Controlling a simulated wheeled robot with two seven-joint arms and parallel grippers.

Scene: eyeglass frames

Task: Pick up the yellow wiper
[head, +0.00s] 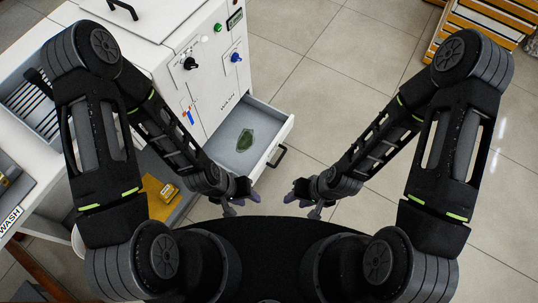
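A flat yellow cloth-like piece, which looks like the yellow wiper (153,209), lies at the lower left of the head view, left of the open drawer. A small yellow block with dark marks (169,193) sits on or against its right part. My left arm passes close above it and the arm's base hides part of the area below. My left gripper (240,204) is to the right of the yellow piece, apart from it, near the drawer's front. My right gripper (302,204) is further right over the floor. Both appear empty; their fingers are small and dark.
An open drawer (268,113) holding a green glossy item (245,140) juts from a white cabinet (160,62) with knobs. A white counter with a WASH label (12,221) stands at left. A yellow-trimmed rack (485,30) is at upper right. Tiled floor on the right is clear.

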